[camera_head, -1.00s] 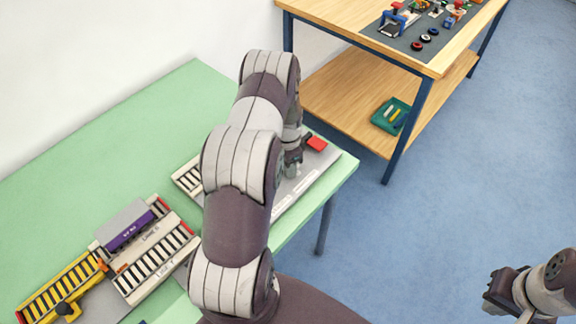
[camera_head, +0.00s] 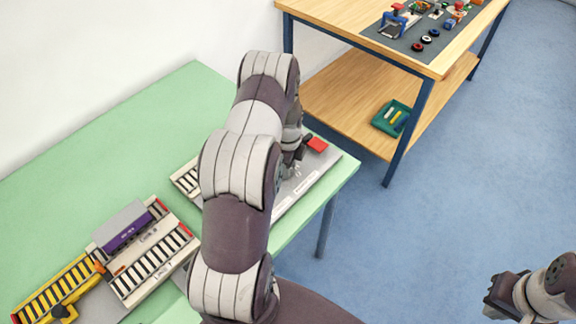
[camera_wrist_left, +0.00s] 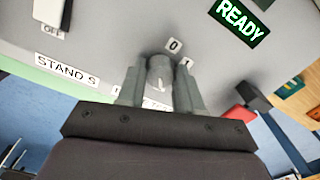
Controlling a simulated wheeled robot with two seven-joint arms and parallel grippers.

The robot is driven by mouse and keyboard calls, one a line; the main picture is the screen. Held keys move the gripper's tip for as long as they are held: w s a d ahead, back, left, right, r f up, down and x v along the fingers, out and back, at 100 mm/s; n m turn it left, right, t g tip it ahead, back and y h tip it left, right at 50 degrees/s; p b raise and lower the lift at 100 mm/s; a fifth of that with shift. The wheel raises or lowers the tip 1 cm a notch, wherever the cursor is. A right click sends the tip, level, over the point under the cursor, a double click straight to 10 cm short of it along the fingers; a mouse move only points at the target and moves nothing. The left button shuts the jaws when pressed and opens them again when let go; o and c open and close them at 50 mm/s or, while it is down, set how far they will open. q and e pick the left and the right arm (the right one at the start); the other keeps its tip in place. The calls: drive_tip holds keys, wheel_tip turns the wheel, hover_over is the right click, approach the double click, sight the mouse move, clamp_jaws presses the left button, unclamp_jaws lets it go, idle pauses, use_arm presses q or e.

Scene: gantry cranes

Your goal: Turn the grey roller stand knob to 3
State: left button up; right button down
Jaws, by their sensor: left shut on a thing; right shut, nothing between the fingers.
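The grey knob (camera_wrist_left: 160,72) is on a light grey panel (camera_wrist_left: 110,25) in the left wrist view, with small labels "0" and "1" beside it and other labels partly hidden by the fingers. A pale mark shows on the knob, but which number it points to cannot be told. My left gripper (camera_wrist_left: 160,90) is shut on the knob, one finger on each side. In the head view my left gripper (camera_head: 300,152) is over the panel at the green table's right end, and my arm hides the knob. My right gripper (camera_head: 502,292) is shut and empty at lower right, over the floor.
A "READY" display (camera_wrist_left: 240,20), a "STANDS" label (camera_wrist_left: 67,68) and a red block (camera_wrist_left: 238,115) are near the knob. Roller tracks with a purple wagon (camera_head: 128,232) lie on the green table (camera_head: 130,130). A wooden shelf table (camera_head: 335,25) stands behind.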

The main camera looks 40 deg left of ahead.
use_arm(q)
drive_tip(key=shift+r+m, duration=0.1)
drive_tip(key=shift+m, duration=0.4)
drive_tip(key=o, duration=1)
drive_tip(key=shift+o, duration=0.2)
wheel_tip(320, 180, up, 13)
drive_tip(key=b, duration=0.1)
drive_tip(key=shift+f, duration=0.2)
